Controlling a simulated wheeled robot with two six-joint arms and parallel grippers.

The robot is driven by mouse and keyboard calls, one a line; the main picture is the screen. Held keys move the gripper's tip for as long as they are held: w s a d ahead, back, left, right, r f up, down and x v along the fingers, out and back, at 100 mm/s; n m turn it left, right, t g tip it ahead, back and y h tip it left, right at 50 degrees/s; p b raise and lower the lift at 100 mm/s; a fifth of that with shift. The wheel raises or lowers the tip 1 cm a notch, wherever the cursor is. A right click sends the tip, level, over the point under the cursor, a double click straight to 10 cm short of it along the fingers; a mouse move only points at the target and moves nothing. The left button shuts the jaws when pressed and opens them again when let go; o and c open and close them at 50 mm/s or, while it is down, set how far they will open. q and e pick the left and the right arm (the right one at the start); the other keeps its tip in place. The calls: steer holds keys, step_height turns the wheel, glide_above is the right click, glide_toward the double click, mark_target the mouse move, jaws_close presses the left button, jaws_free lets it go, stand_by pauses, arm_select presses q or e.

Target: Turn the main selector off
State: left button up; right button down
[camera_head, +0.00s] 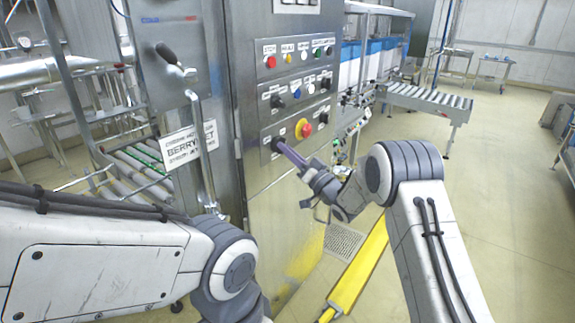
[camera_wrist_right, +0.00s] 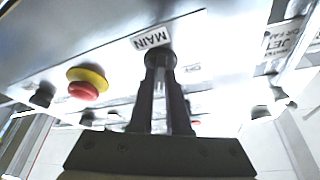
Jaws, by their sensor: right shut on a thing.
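The main selector (camera_wrist_right: 160,58) is a black round knob under a white "MAIN" label in the right wrist view. In the head view the knob (camera_head: 277,142) sits low on the steel control panel (camera_head: 290,65), left of the red and yellow emergency stop. My right gripper (camera_wrist_right: 162,75) has its two long fingers on either side of the knob, shut on it. In the head view the right gripper (camera_head: 285,148) reaches the panel from the right. The fingers hide part of the knob, and its pointer direction cannot be told. My left arm is at lower left; its gripper is not seen.
The emergency stop (camera_head: 304,128) is close beside the selector; it also shows in the wrist view (camera_wrist_right: 86,84). Other buttons and black knobs sit above. A lever handle (camera_head: 168,53) and "BERRY JET" sign (camera_head: 190,145) are to the left.

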steer(key=shift+w+d+n+g+y+b, duration=0.1)
steer(key=shift+n+g+y+b, duration=0.7)
steer(key=shift+n+g+b, duration=1.8)
steer(key=shift+w+d+n+g+y+b, duration=0.2)
steer(key=shift+n+y+b, duration=1.1)
steer(key=shift+n, duration=2.75)
steer(key=shift+w+n+g+y+b, duration=0.1)
steer(key=shift+n+g+y+b, duration=0.2)
steer(key=shift+n+g+b, duration=1.95)
steer(key=n+t, duration=0.1)
steer(key=n, duration=0.1)
steer(key=shift+n+t+b, duration=0.25)
steer(key=shift+n+b, duration=0.1)
steer(key=shift+n, duration=0.05)
steer(key=c, duration=0.9)
jaws_free()
steer(key=shift+s, duration=0.1)
steer(key=b+v, duration=0.1)
steer(key=v, duration=0.9)
steer(key=shift+d, duration=0.3)
